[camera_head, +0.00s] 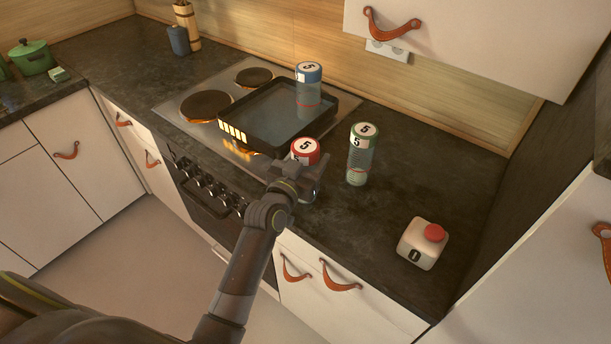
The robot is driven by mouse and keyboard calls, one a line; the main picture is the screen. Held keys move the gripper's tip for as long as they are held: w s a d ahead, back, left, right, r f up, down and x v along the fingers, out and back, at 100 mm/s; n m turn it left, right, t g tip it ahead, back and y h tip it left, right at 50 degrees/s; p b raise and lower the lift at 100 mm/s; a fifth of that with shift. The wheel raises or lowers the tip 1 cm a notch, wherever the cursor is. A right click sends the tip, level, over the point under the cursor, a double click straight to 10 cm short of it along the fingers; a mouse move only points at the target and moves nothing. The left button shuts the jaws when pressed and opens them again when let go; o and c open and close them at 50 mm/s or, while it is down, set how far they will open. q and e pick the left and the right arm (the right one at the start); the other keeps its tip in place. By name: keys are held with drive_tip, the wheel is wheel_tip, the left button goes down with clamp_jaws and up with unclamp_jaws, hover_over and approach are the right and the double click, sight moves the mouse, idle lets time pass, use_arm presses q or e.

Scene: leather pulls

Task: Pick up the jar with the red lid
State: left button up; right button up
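The jar with the red lid (305,152) stands near the front edge of the dark counter, right of the stove. Its lid carries a white label with a 5. My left gripper (298,178) is at this jar, in front of its body, and hides most of it. The fingers are partly hidden, so I cannot tell whether they touch or grip the jar. My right gripper is not in view.
A green-lidded jar (361,155) stands close by on the right. The counter between is clear.

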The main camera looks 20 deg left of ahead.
use_arm(q)
drive_tip(key=shift+r, duration=0.1)
drive_tip(key=shift+c, duration=1.4)
